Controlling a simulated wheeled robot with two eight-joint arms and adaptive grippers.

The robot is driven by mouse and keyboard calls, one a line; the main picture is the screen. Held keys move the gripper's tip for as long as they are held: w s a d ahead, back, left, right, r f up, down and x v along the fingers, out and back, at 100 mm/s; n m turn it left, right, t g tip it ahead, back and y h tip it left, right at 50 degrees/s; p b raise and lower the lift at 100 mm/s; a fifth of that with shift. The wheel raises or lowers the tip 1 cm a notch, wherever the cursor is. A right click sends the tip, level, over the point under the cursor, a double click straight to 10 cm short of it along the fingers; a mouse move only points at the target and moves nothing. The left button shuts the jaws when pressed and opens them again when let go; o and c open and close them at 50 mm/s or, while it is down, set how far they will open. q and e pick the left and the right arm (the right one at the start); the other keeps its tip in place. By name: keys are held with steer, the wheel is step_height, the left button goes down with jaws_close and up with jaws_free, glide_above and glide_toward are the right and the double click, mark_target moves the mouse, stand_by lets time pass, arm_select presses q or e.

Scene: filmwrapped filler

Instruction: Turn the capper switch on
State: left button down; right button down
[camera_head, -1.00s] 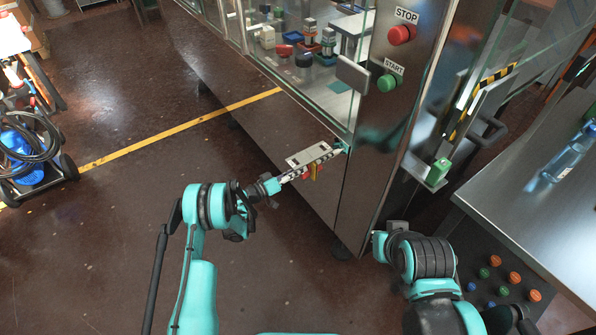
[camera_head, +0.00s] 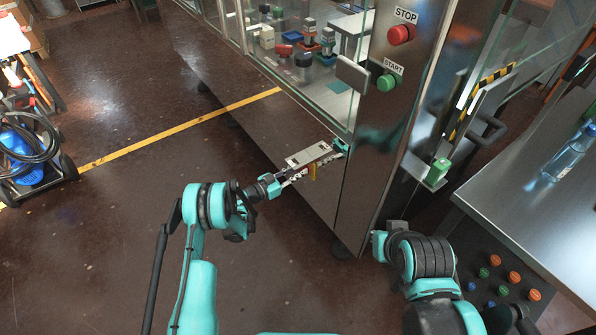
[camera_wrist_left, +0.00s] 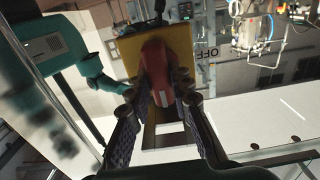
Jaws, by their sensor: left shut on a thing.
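The capper switch is a red handle (camera_wrist_left: 160,75) on a yellow plate (camera_wrist_left: 128,48). In the head view a bit of the yellow plate (camera_head: 312,173) shows below a pale box (camera_head: 308,155) on the machine's side, while the red handle is hidden by my gripper. My left gripper (camera_wrist_left: 165,97) is shut on the red handle; it also shows in the head view (camera_head: 298,174). My right arm is at the lower right, its gripper out of sight.
The capper machine has a red STOP button (camera_head: 401,34) and a green START button (camera_head: 387,82) on its steel column. A steel table (camera_head: 520,200) with a bottle stands at right. Floor at left is open; a cart (camera_head: 30,160) stands at the far left.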

stand_by(0.5)
arm_select(q)
steer(key=c, duration=1.4)
jaws_free()
steer(key=shift+o, duration=0.2)
steer(key=v, duration=0.7)
steer(key=shift+s+a, duration=0.2)
steer(key=shift+f, duration=0.1)
